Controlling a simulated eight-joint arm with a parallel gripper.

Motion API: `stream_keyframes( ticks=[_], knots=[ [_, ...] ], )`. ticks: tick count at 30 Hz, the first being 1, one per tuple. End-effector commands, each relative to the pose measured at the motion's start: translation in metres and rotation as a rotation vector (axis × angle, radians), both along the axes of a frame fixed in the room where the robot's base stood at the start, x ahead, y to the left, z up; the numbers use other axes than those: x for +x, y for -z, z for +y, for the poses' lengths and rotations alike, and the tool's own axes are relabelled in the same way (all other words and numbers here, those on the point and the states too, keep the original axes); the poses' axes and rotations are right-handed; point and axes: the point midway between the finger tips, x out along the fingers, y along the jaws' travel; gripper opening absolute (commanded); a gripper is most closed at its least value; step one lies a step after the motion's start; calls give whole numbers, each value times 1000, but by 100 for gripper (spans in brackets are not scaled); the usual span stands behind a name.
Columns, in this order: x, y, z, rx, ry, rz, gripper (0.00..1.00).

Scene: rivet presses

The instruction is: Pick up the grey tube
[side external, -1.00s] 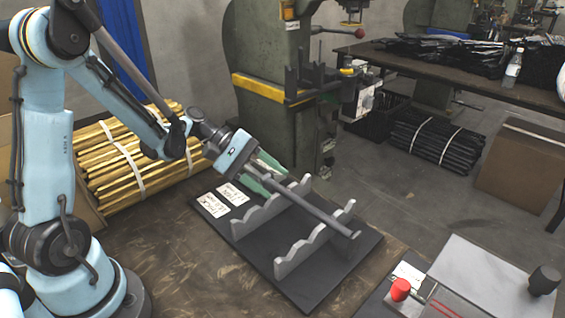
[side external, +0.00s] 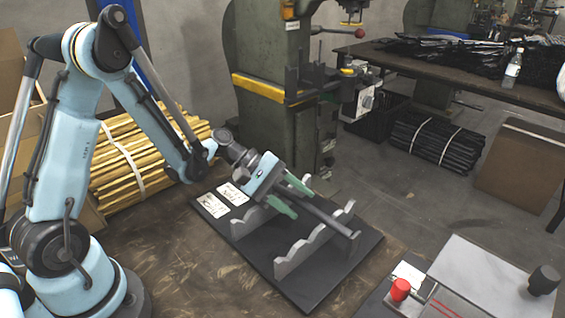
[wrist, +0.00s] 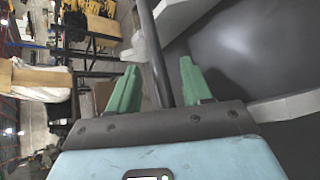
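The grey tube (side external: 328,219) lies across the notched grey rack (side external: 300,250), which stands on a black base plate (side external: 362,250). My gripper (side external: 290,198) is over the tube's upper-left part, its green fingers spread to either side. In the wrist view the tube (wrist: 157,50) runs between the two green fingertips (wrist: 158,85), with a gap visible on both sides. The gripper is open and not closed on the tube. The tube's near end is hidden behind the gripper body.
Two white labels (side external: 223,199) lie on the base plate. A green press (side external: 270,110) stands behind the rack. Bundled yellow bars (side external: 115,160) are at the left. A panel with a red knob (side external: 401,289) is at the lower right.

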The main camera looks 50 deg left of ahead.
Motion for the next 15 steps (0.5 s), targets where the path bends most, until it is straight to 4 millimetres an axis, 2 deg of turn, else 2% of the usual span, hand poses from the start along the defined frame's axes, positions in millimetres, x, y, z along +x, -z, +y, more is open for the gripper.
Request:
stream_keyframes(
  ticks=[1, 6, 9, 15],
  knots=[
    [1, 0, 1, 2, -4, -3, 38],
    [1, 0, 1, 2, -4, -3, 12],
    [1, 0, 1, 2, -3, -2, 0],
    [0, 0, 1, 1, -1, -2, 0]
  ],
)
